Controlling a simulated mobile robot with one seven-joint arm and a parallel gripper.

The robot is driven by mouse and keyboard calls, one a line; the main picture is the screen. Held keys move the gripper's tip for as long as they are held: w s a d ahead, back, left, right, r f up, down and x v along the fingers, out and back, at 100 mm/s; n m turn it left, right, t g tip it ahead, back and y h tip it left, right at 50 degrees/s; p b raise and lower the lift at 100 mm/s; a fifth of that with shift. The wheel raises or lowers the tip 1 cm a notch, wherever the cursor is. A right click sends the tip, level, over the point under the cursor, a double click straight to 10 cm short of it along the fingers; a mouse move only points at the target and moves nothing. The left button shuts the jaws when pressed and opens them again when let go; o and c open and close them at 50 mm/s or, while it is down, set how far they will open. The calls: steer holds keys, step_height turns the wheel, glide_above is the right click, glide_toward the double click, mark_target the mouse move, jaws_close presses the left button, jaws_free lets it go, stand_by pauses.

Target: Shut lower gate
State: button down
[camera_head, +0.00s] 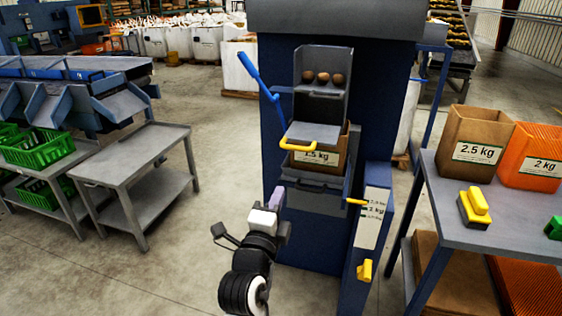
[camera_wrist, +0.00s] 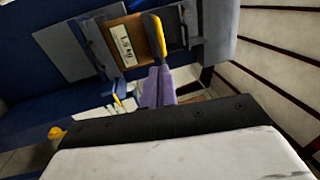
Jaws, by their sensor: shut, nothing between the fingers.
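The weigher's lower gate (camera_head: 312,132) is a grey plate with a yellow handle (camera_head: 312,146) on its front edge. It sticks out below a grey hopper (camera_head: 322,88) that holds three brown potatoes. A brown 1.5 kg bag (camera_head: 328,165) stands beneath it, partly hidden by the plate. My gripper (camera_head: 277,196) has purple fingers, shut and empty, low and left of the handle in the head view. In the wrist view the fingers (camera_wrist: 156,88) point toward a yellow handle (camera_wrist: 155,36) beside the bag; I cannot tell whether they touch it.
A blue lever (camera_head: 257,74) rises left of the hopper. A yellow knob (camera_head: 365,270) and a panel with kg labels (camera_head: 372,212) are at the machine's lower right. A table (camera_head: 480,225) with bags stands right; a grey bench (camera_head: 130,160) stands left.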

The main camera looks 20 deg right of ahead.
steer(key=p, duration=0.5)
glide_toward(302, 133)
steer(key=v, duration=0.2)
steer(key=shift+r, duration=0.45)
steer(key=shift+w, duration=0.1)
steer(key=b+x, duration=0.2)
steer(key=x, duration=0.1)
steer(key=f+b+x, duration=0.1)
steer(key=b+x, duration=0.1)
steer(key=x, duration=0.2)
steer(key=f+b+x, duration=0.1)
steer(key=b+x, duration=0.1)
steer(key=x, duration=0.2)
steer(key=shift+w+d+f, duration=0.1)
steer(key=shift+w+d, duration=0.2)
steer(key=shift+w+r, duration=0.1)
steer(key=shift+r, duration=0.4)
